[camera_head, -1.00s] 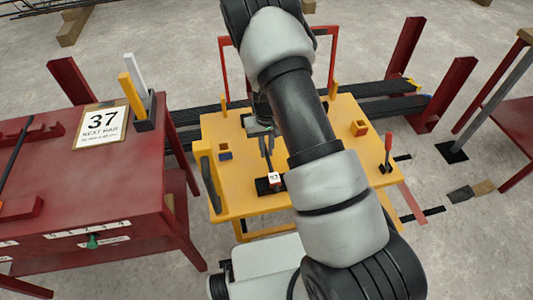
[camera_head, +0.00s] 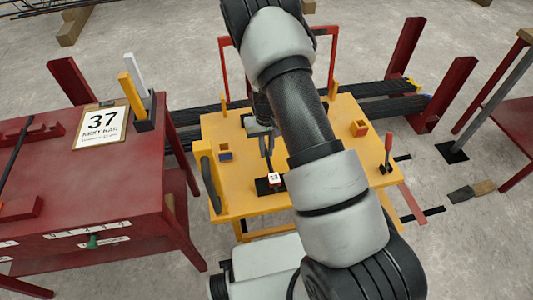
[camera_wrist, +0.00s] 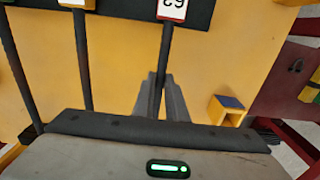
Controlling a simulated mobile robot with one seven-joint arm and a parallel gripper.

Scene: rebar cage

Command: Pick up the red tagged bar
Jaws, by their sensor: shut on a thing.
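The red-tagged bar (camera_wrist: 166,50) is a thin dark bar with a white, red-edged tag (camera_wrist: 172,9) at its far end in the wrist view. My gripper (camera_wrist: 160,92) is shut on this bar, with a grey finger on each side of it. In the head view the tag (camera_head: 275,179) shows near the front of the yellow table (camera_head: 230,205), beside my arm. The bar's tagged end is at a black rack strip (camera_wrist: 120,8). In the head view my arm hides much of the bar and the gripper.
A yellow-tagged bar (camera_wrist: 84,60) and another dark bar (camera_wrist: 18,65) lie left of the held one. A small yellow block with a blue top (camera_wrist: 228,107) is to the right. A red bench (camera_head: 120,190) with a "37 NEXT BAR" sign (camera_head: 101,126) stands left.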

